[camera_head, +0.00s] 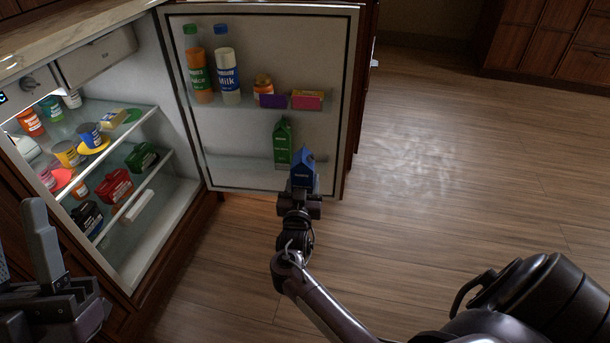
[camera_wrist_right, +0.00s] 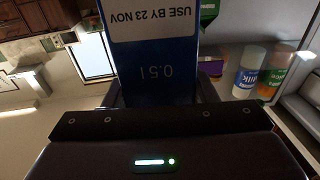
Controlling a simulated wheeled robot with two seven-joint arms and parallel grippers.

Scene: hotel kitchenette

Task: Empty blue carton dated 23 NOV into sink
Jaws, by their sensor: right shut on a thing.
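The blue carton (camera_head: 303,173) is held in my right gripper (camera_head: 300,198) in front of the lower part of the open fridge door. In the right wrist view the blue carton (camera_wrist_right: 160,70) fills the middle, and its upside-down label reads USE BY 23 NOV, with 0.5 l beside it. My right gripper (camera_wrist_right: 160,95) is shut on it. My left gripper (camera_head: 20,255) is at the lower left, partly cut off by the picture edge, with its fingers apart and nothing seen between them. No sink is clearly seen.
The fridge door (camera_head: 330,110) stands open, holding a green carton (camera_head: 283,145), a milk bottle (camera_head: 228,75) and a juice bottle (camera_head: 199,75). Fridge shelves (camera_head: 150,115) with several items are at left. The wooden floor (camera_head: 460,190) to the right is clear.

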